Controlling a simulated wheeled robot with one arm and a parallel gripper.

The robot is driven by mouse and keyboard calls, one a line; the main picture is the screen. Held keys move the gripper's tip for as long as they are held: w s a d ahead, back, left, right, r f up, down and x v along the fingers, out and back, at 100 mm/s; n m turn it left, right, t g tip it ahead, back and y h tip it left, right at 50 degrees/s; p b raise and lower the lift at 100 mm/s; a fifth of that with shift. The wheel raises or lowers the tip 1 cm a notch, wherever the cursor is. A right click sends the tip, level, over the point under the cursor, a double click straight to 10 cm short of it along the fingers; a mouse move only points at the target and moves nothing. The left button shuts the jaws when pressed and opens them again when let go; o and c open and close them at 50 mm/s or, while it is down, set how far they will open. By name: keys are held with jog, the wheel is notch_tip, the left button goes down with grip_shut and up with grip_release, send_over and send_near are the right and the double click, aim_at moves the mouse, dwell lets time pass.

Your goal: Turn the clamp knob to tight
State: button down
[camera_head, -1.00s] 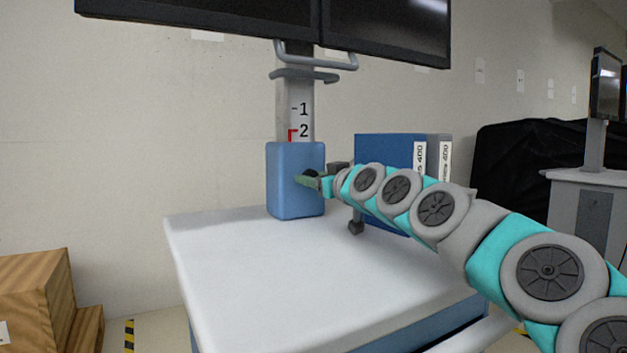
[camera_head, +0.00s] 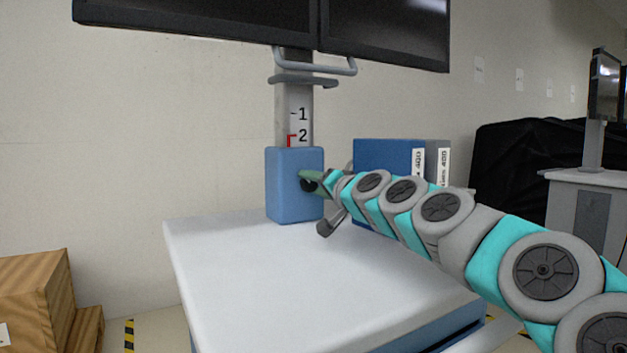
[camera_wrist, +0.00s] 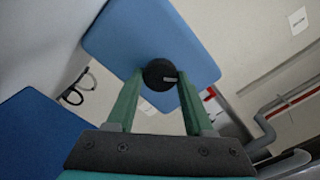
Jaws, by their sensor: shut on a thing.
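The clamp knob (camera_wrist: 158,75) is a round black knob with a pale mark on its face, on the side of a blue clamp block (camera_head: 290,185). In the head view the knob (camera_head: 307,184) is partly hidden by my gripper (camera_head: 309,180). In the wrist view the green fingers of my gripper (camera_wrist: 159,80) stand on both sides of the knob and are shut on it. The block sits at the foot of a grey column (camera_head: 295,115) marked 1 and 2, with a red pointer (camera_head: 291,141) by the 2.
The white cart top (camera_head: 270,270) is mostly clear. Blue and grey binders (camera_head: 385,155) stand behind my arm. Two dark monitors (camera_head: 390,35) hang above, with a grey handle below them. Wooden boxes (camera_head: 35,295) stand at the left, and another cart (camera_head: 590,200) at the right.

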jog(key=m+p, duration=0.1)
jog(key=m, duration=0.3)
jog(key=shift+m, duration=0.3)
jog(key=shift+f+m, duration=0.15)
jog(key=shift+m, duration=1.65)
jog(key=shift+c, duration=1.6)
grip_release()
jog(key=shift+d, duration=0.1)
jog(key=v, duration=0.6)
jog(key=shift+s+d+b, duration=0.2)
jog(key=shift+d+b, duration=0.05)
jog(key=shift+b, duration=0.15)
jog(key=shift+s+d, duration=0.25)
jog(key=shift+s, duration=0.25)
